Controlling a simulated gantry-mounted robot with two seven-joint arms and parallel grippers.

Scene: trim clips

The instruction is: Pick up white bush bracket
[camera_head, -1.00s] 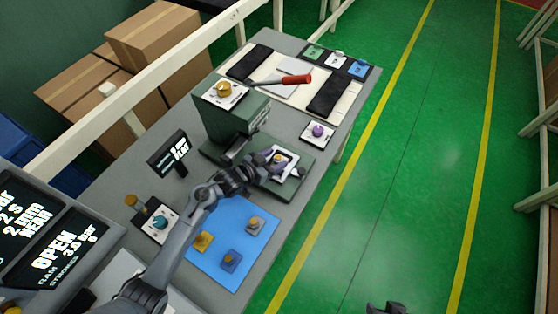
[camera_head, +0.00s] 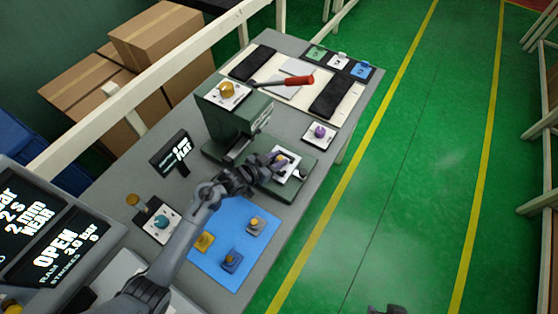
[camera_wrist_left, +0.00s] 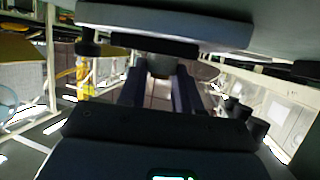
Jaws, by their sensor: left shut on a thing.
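The white bush bracket (camera_head: 290,163) is a small pale piece at the green press's base plate (camera_head: 285,188) in the head view. My left gripper (camera_head: 280,160) reaches in from the lower left and is shut on it; the fingers hide part of it. Whether the bracket touches the plate is hard to tell. In the left wrist view, the two dark fingers (camera_wrist_left: 165,88) point away under the pale press head, with a small greyish part between their tips. A dark piece of my right gripper (camera_head: 387,309) shows at the bottom edge.
The green press body (camera_head: 232,120) stands close behind the left gripper. A blue mat (camera_head: 225,265) in front holds yellow, blue and grey brackets. A purple-knobbed white plate (camera_head: 319,132) lies to the right. A red-handled tool (camera_head: 298,82) lies at the back.

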